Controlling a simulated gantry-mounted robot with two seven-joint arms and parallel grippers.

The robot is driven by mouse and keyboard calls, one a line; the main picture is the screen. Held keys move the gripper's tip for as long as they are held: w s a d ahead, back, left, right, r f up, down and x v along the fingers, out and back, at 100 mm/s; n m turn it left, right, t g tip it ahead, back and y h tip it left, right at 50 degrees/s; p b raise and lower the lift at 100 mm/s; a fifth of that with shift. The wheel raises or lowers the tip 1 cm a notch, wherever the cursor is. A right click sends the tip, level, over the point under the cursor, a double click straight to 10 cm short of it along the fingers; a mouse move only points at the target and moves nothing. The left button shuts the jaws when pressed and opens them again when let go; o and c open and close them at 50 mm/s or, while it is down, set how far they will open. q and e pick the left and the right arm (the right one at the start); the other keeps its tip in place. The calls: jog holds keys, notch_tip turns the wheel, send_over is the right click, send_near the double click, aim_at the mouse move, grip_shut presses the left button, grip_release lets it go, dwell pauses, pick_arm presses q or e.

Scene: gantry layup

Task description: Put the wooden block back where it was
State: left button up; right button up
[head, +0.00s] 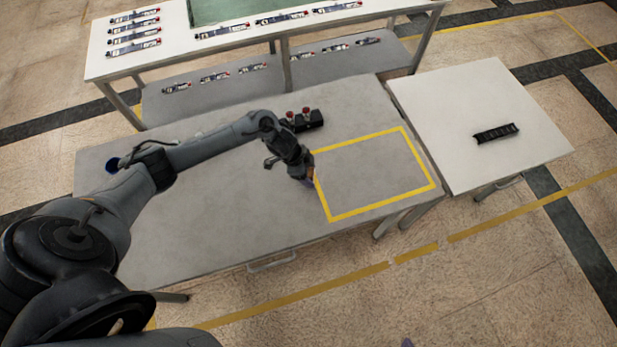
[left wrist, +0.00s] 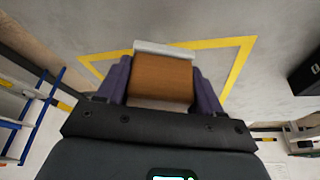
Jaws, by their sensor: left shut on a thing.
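The wooden block (left wrist: 160,78) is brown with a pale strip along its far edge in the left wrist view. My left gripper (left wrist: 160,88) is shut on it, with a purple finger on each side. In the head view my left gripper (head: 308,181) is over the grey table, at the left edge of the yellow taped rectangle (head: 330,219). The block is mostly hidden behind the gripper there, with only a small orange-brown bit showing. I cannot tell whether the block touches the table. My right gripper is not in view.
A black box with red buttons (head: 304,122) stands on the grey table (head: 200,225) just behind my left gripper. A white table (head: 450,100) at the right holds a black rack (head: 495,133). The taped rectangle's inside is empty. A rear bench (head: 180,55) holds several small parts.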

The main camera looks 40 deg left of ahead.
pick_arm(q)
jog(key=shift+f, duration=1.9)
jog(key=shift+f+b, duration=0.15)
jog(key=shift+b, duration=0.15)
jog(key=o, duration=1.1)
